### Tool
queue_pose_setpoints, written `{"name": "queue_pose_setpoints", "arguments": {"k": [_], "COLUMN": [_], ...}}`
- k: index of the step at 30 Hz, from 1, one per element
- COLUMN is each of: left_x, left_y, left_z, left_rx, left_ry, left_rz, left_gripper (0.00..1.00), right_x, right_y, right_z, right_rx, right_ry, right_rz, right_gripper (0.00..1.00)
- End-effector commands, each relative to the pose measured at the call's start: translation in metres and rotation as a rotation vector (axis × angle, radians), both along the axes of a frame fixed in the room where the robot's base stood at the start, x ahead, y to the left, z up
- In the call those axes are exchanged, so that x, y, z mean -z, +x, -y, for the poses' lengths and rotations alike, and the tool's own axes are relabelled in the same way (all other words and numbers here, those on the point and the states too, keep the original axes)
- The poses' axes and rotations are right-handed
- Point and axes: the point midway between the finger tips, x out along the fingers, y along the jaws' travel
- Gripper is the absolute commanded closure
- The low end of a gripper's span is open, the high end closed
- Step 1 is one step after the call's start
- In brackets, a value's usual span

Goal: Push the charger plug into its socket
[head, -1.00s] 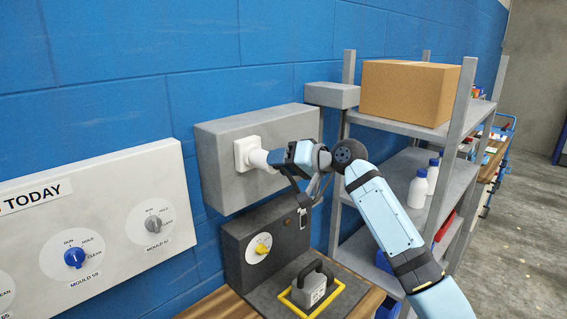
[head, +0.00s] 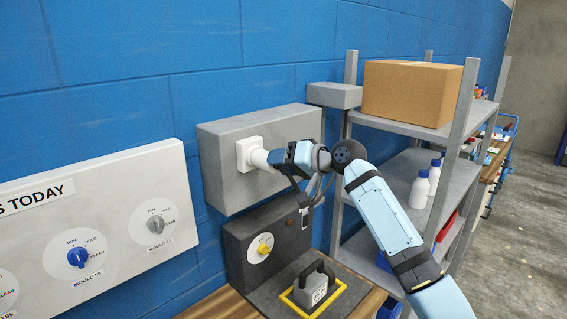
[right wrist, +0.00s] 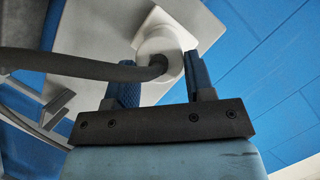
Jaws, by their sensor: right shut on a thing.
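The white socket (head: 246,154) sits on the front of a grey wall box (head: 222,180). The white charger plug (head: 261,159) is at the socket face, in line with it, and no gap shows between them. My right gripper (head: 276,158) is shut on the plug. In the right wrist view the two blue fingers of my right gripper (right wrist: 162,80) stand either side of the round plug body (right wrist: 158,42), and a dark cable (right wrist: 85,66) leaves its back. The square socket plate (right wrist: 163,17) shows behind it. The contact pins are hidden. My left gripper is not in view.
Below stands a dark unit with a yellow knob (head: 264,248) and a grey handled block (head: 312,287) in a yellow frame. A shelf rack (head: 400,126) with a cardboard box (head: 411,91) and white bottles (head: 419,188) stands right. A dial board (head: 110,225) hangs left.

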Motion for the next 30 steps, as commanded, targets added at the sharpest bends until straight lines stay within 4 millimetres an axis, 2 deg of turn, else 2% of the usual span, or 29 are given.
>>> {"name": "queue_pose_setpoints", "arguments": {"k": [22, 23, 25, 26, 29, 30], "left_x": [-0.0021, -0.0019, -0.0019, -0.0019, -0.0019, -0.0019], "left_y": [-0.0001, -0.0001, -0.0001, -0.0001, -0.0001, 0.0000], "left_z": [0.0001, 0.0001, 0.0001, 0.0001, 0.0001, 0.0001], "left_rx": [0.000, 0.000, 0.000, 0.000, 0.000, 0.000], "left_ry": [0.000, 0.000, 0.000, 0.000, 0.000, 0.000], "left_rz": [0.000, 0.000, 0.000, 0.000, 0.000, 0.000], "left_gripper": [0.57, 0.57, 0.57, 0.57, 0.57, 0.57], "right_x": [-0.0009, -0.0008, -0.0009, -0.0010, -0.0008, -0.0007], "right_y": [0.0022, 0.0022, 0.0021, 0.0022, 0.0022, 0.0022], "right_z": [-0.0025, -0.0024, -0.0025, -0.0024, -0.0024, -0.0024], "right_rx": [0.000, 0.000, 0.000, 0.000, 0.000, 0.000], "right_ry": [0.001, 0.001, 0.001, 0.001, 0.001, 0.001], "right_rz": [0.002, 0.002, 0.002, 0.002, 0.002, 0.002], "right_gripper": [0.84, 0.89, 0.89, 0.44, 0.21, 0.21]}}
